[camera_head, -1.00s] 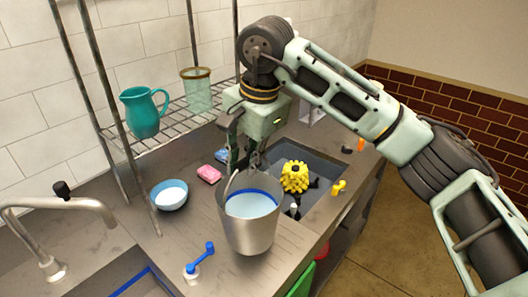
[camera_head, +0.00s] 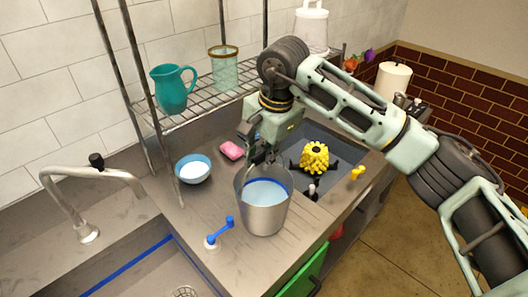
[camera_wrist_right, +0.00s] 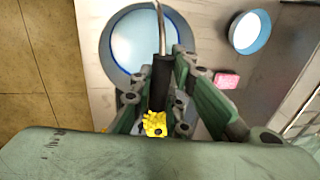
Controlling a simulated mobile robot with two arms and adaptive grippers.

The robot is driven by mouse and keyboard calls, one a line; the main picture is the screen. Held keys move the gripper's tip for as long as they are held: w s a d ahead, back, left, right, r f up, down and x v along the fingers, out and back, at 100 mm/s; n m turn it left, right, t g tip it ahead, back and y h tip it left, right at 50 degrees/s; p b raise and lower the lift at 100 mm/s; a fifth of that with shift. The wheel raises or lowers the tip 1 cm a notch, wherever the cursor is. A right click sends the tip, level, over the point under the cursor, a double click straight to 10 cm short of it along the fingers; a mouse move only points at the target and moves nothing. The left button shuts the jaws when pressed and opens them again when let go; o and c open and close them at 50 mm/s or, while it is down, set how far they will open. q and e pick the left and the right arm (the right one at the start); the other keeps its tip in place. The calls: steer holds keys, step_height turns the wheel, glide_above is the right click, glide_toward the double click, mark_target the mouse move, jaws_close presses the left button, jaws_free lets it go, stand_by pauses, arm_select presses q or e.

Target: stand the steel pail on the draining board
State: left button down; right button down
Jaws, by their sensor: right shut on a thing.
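The steel pail (camera_head: 265,212) has a blue ring inside and pale blue contents. It is upright over the grooved draining board (camera_head: 308,218), beside the blue-handled tap; I cannot tell whether its base touches. My right gripper (camera_head: 264,158) is above the pail's back rim, shut on its handle. In the right wrist view, the dark grip of the handle (camera_wrist_right: 162,80) sits between the fingers (camera_wrist_right: 160,100), with the pail (camera_wrist_right: 108,60) beyond. My left gripper is not in view.
A blue bowl (camera_head: 193,170) and pink sponge (camera_head: 231,150) lie left of the pail. A blue-handled tap (camera_head: 220,233) stands close at its front left. A yellow bloom (camera_head: 315,157) is in the basin behind right. A wire rack holds a teal jug (camera_head: 172,90) and a glass (camera_head: 223,68).

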steer(key=c, duration=2.1)
jaws_free()
steer(key=shift+f, duration=0.1)
steer(key=o, duration=0.4)
steer(key=shift+s, duration=0.15)
steer(key=shift+r, duration=0.35)
steer(key=r+b, duration=0.1)
steer(key=r, duration=0.2)
steer(key=s+d+r, duration=0.1)
steer(key=r, duration=0.3)
steer(key=r+b, duration=0.1)
steer(key=r, duration=0.3)
steer(key=shift+s+d+r+b, duration=0.25)
steer(key=shift+s+d+b, duration=0.05)
steer(key=shift+d+b, duration=0.05)
